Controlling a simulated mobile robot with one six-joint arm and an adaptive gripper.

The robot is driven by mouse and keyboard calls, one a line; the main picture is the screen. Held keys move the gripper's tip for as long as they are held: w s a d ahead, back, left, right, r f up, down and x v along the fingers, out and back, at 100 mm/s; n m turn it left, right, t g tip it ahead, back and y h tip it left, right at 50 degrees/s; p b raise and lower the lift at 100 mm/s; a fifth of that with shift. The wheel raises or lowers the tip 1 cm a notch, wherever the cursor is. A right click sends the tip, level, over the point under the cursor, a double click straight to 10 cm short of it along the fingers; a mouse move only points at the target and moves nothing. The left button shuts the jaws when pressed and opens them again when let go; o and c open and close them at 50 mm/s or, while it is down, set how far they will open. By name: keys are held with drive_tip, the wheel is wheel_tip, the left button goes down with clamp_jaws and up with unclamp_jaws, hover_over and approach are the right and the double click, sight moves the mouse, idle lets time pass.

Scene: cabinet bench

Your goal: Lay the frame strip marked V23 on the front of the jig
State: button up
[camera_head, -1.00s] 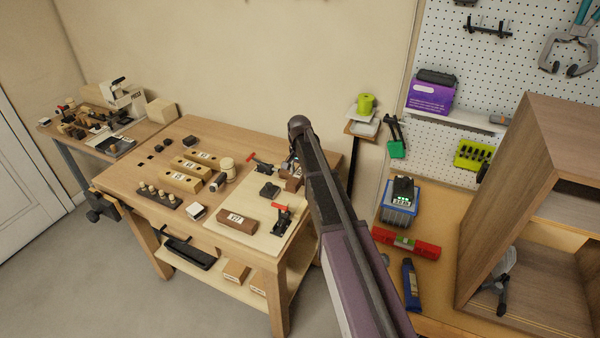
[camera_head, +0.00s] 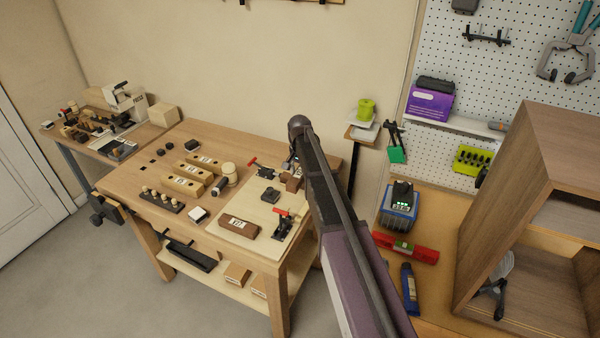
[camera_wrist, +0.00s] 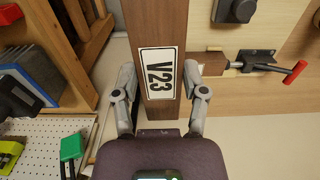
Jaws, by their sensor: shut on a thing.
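The strip marked V23 (camera_wrist: 174,25) is a dark brown wooden bar with a white label. In the wrist view it stands between the two fingers of my gripper (camera_wrist: 160,72), which is shut on it. The jig is a pale board (camera_head: 262,217) on the right part of the bench, with two red-handled clamps (camera_head: 284,220) and a dark square block (camera_head: 270,195). A clamp (camera_wrist: 262,62) and a brown block (camera_wrist: 210,64) show just right of the held strip.
Another labelled brown bar (camera_head: 240,227) lies on the board's front left. Several pale labelled bars (camera_head: 183,186), a peg block (camera_head: 160,201) and a cylinder (camera_head: 229,170) stand to the left. An open cabinet (camera_head: 520,210) and a red level (camera_head: 405,246) are on the right.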

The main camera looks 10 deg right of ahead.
drive_tip(key=shift+a+f+n+b, duration=0.25)
drive_tip(key=shift+a+n+b, duration=0.05)
drive_tip(key=shift+a+b, duration=0.1)
drive_tip(key=shift+a+f+n, duration=0.15)
drive_tip(key=shift+a+n, duration=0.15)
drive_tip(key=shift+a, duration=0.05)
drive_tip(key=s+a+r+n+p, duration=0.1)
drive_tip(key=a+r+n+p, duration=0.2)
drive_tip(key=a+n, duration=0.95)
drive_tip(key=s+a+f+n+b, duration=0.1)
drive_tip(key=a+f+n+b, duration=0.3)
drive_tip(key=a+b, duration=0.1)
drive_tip(key=shift+f, duration=0.3)
drive_tip(key=shift+f, duration=0.2)
drive_tip(key=shift+f+b, duration=2.9)
drive_tip(key=shift+b, duration=0.15)
drive_tip(key=shift+f+b, duration=1.25)
drive_tip(key=shift+f, duration=0.05)
idle(0.6)
